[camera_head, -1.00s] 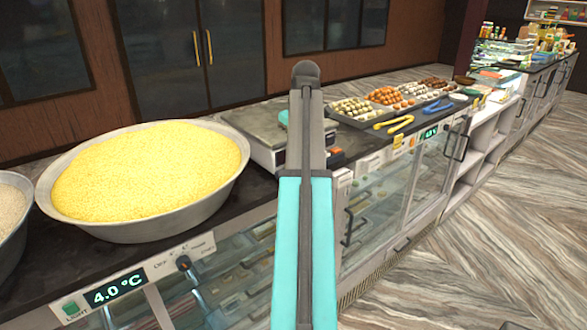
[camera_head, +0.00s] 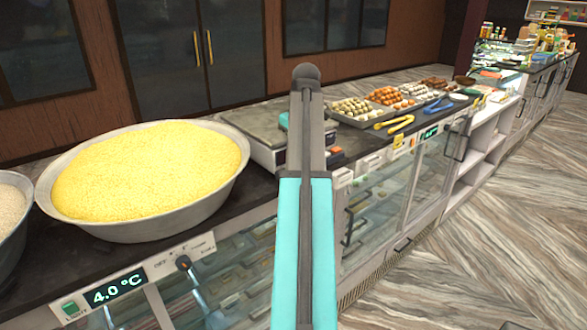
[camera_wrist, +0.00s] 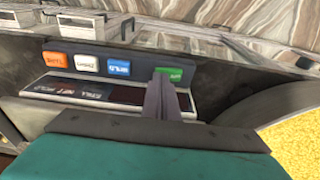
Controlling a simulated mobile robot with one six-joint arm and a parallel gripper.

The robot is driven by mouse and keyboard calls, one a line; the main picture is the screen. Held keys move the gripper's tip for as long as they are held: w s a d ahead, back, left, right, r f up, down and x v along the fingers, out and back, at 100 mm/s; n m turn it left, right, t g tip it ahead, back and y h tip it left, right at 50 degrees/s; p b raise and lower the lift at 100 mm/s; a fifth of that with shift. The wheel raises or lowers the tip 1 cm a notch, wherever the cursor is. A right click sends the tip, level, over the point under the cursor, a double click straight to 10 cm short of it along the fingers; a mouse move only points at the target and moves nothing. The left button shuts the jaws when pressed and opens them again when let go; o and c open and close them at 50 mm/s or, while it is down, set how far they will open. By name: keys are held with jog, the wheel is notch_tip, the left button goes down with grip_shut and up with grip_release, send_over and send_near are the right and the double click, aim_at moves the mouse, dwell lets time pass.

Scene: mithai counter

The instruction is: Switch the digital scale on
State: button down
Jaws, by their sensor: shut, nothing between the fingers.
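The digital scale (camera_head: 258,120) stands on the counter behind my arm in the head view, with its flat grey plate partly covered. In the wrist view its front panel appears upside down, with orange (camera_wrist: 55,60), white (camera_wrist: 87,64), blue (camera_wrist: 118,67) and green (camera_wrist: 168,74) buttons. The scale's display (camera_wrist: 125,95) looks dark, with no lit digits visible. My gripper (camera_wrist: 170,82) is shut and empty, its tips at the green button and covering part of it. I cannot tell whether they touch. My arm hides the fingertips in the head view.
A wide bowl of yellow sweets (camera_head: 232,207) stands close left of the scale. A tray of sweets (camera_head: 352,118) and yellow tongs (camera_head: 396,124) lie to the right. The glass display case (camera_head: 385,195) is below; open floor lies at the right.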

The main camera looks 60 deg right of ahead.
jog(key=shift+f, duration=0.35)
dwell(0.3)
jog(key=shift+r, duration=0.1)
jog(key=shift+r+p, duration=0.55)
jog(key=shift+r, duration=2.9)
